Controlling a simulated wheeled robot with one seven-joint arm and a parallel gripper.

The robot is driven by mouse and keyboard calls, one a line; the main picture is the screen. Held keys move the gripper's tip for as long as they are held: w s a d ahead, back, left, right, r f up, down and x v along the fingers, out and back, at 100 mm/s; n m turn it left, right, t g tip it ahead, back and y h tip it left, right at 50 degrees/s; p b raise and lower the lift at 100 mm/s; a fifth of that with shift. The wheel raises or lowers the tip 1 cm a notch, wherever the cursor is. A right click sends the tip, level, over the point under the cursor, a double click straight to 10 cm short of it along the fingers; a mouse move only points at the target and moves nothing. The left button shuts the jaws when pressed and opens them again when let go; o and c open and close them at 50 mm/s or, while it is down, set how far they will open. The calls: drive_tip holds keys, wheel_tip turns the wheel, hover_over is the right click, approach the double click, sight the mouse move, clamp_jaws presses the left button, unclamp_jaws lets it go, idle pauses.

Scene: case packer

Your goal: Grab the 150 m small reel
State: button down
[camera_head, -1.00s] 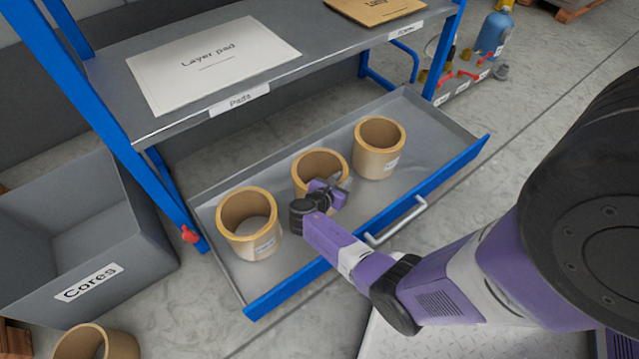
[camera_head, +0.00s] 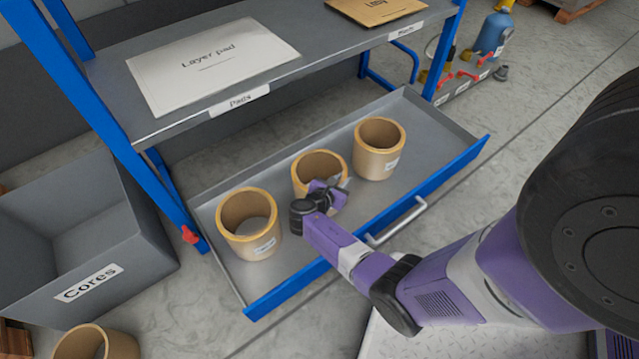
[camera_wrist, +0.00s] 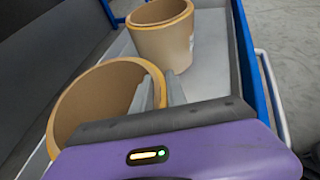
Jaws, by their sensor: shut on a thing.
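Three tan reels stand upright in the open drawer (camera_head: 430,130). My gripper (camera_head: 338,184) is at the middle reel (camera_head: 306,174), shut on its near right wall. In the wrist view my gripper's fingers (camera_wrist: 158,92) pinch the rim of this middle reel (camera_wrist: 75,98), one finger inside it. Its label is hidden by my gripper. The left reel (camera_head: 238,241) and the right reel (camera_head: 371,166) carry white labels too small to read. The right reel also shows in the wrist view (camera_wrist: 165,45), apart from my gripper.
A grey bin marked Cores (camera_head: 130,238) stands left of the drawer, with another tan reel (camera_head: 122,345) in front of it. A shelf (camera_head: 300,66) with a layer pad (camera_head: 210,62) hangs above the drawer's back. The drawer's blue front has a handle (camera_head: 400,222).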

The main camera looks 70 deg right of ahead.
drive_tip(key=shift+a+f, duration=0.25)
drive_tip(key=shift+f, duration=0.1)
drive_tip(key=shift+r, duration=0.1)
drive_tip(key=shift+r, duration=0.1)
